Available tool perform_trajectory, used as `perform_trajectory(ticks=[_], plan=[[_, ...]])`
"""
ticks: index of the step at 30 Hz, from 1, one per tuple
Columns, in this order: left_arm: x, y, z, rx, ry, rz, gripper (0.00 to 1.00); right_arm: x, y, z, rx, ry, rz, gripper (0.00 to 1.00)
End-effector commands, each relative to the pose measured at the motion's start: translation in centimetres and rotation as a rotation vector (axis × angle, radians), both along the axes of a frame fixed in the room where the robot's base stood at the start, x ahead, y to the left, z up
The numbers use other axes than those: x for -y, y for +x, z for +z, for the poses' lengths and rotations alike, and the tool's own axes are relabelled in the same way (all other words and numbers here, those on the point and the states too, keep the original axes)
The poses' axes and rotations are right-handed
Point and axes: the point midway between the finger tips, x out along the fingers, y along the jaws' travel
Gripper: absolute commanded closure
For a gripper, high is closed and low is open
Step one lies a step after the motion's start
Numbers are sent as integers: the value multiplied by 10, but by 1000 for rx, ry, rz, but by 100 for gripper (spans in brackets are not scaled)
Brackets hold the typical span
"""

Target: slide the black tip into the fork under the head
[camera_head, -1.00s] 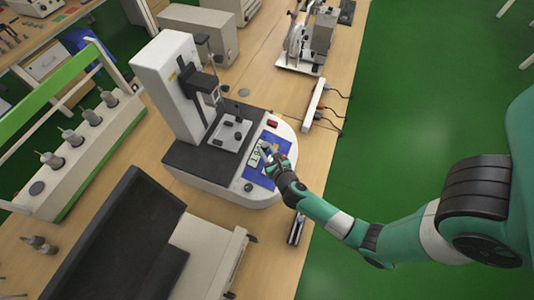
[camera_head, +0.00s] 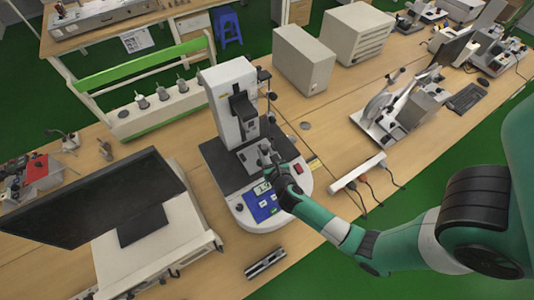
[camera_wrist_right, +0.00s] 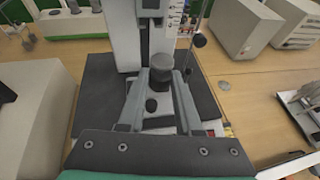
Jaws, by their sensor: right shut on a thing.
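The test machine (camera_head: 226,100) stands on the wooden bench, with a dark head (camera_head: 243,108) on its white column. My right gripper (camera_head: 266,156) is in front of the column, over the machine's platform and below the head. The head's lower part (camera_wrist_right: 150,8) shows at the top of that view, beyond the tip. The fork is too small to make out clearly, and I cannot tell if the tip touches it. My left gripper is not in view.
A blue control panel (camera_head: 262,204) with a display is at the machine's front. A black monitor (camera_head: 95,195) stands at left, a green-and-white rack (camera_head: 150,110) behind it. A power strip (camera_head: 357,172) with cables lies to the right. A thin post (camera_wrist_right: 199,30) stands beside the column.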

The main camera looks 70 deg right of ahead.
Motion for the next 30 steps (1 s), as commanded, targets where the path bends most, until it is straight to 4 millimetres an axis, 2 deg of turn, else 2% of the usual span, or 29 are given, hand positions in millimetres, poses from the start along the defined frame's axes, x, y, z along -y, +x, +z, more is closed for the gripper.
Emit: perform_trajectory(ticks=[7, 21, 30], plan=[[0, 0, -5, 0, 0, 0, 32, 6, 8, -2, 2, 0, -1, 100], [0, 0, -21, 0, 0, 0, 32, 31, 41, -4, 1, 0, 0, 100], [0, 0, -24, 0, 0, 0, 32, 37, 47, -4, 0, 0, 1, 100]])
